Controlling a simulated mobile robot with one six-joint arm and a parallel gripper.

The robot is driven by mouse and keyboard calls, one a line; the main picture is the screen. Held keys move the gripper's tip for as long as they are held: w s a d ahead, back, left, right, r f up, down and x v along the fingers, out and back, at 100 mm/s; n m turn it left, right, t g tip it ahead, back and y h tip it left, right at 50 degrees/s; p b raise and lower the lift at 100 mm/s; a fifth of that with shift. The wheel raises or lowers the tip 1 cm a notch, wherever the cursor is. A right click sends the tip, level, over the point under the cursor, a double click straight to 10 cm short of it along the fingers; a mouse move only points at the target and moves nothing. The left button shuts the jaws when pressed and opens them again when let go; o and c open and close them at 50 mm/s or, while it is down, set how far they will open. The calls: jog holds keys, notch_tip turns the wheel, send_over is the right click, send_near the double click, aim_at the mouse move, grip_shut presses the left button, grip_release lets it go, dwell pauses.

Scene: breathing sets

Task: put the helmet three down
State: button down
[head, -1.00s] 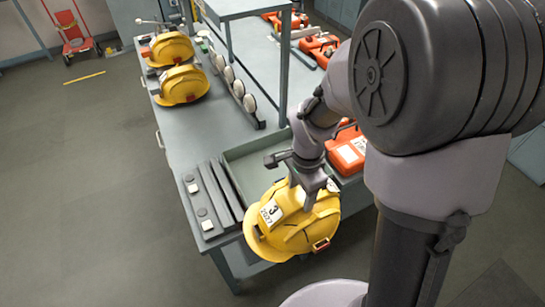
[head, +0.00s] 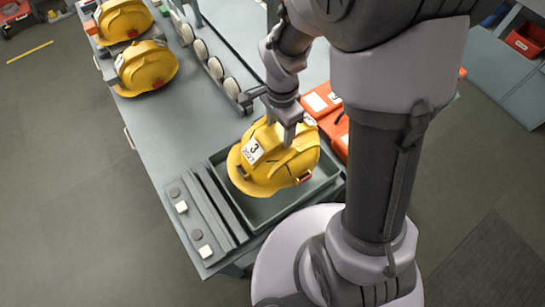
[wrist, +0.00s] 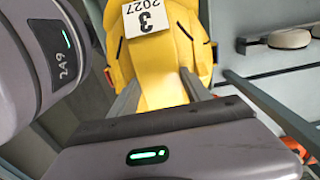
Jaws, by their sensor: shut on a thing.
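Helmet three (head: 275,165) is yellow, with a white label reading 3 and 2027. My gripper (head: 286,122) is shut on its upper part. In the head view the helmet is over a shallow grey-green tray (head: 322,186) at the near end of the bench. I cannot tell whether its underside touches the tray floor. In the wrist view the helmet (wrist: 160,60) fills the space between my two fingers (wrist: 163,92), with its label at the top.
Two more yellow helmets (head: 146,68) stand at the far left of the bench (head: 150,122). Dark bars with pale blocks (head: 197,215) lie left of the tray. A row of round pale discs (head: 216,68) and orange cases (head: 322,100) are behind it.

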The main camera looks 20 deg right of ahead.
notch_tip(320, 180, down, 9)
jog(key=shift+s+b, duration=0.1)
jog(key=shift+b, duration=0.8)
jog(key=shift+f, duration=0.1)
jog(key=shift+c, duration=2.4)
grip_release()
notch_tip(320, 180, up, 12)
jog(key=p, duration=0.2)
jog(key=shift+r+p, duration=0.2)
jog(key=shift+p, duration=0.15)
jog(key=s+a+r+n+t+y, duration=0.1)
jog(key=s+a+r+n+t, duration=0.1)
jog(key=s+r+n, duration=0.3)
jog(key=s+a+r+n+t+y, duration=0.1)
jog(key=s+r+n, duration=0.4)
jog(key=r, duration=0.8)
jog(key=s+a+t, duration=0.1)
jog(key=s+t, duration=0.1)
jog(key=s, duration=0.1)
jog(key=shift+t, duration=0.4)
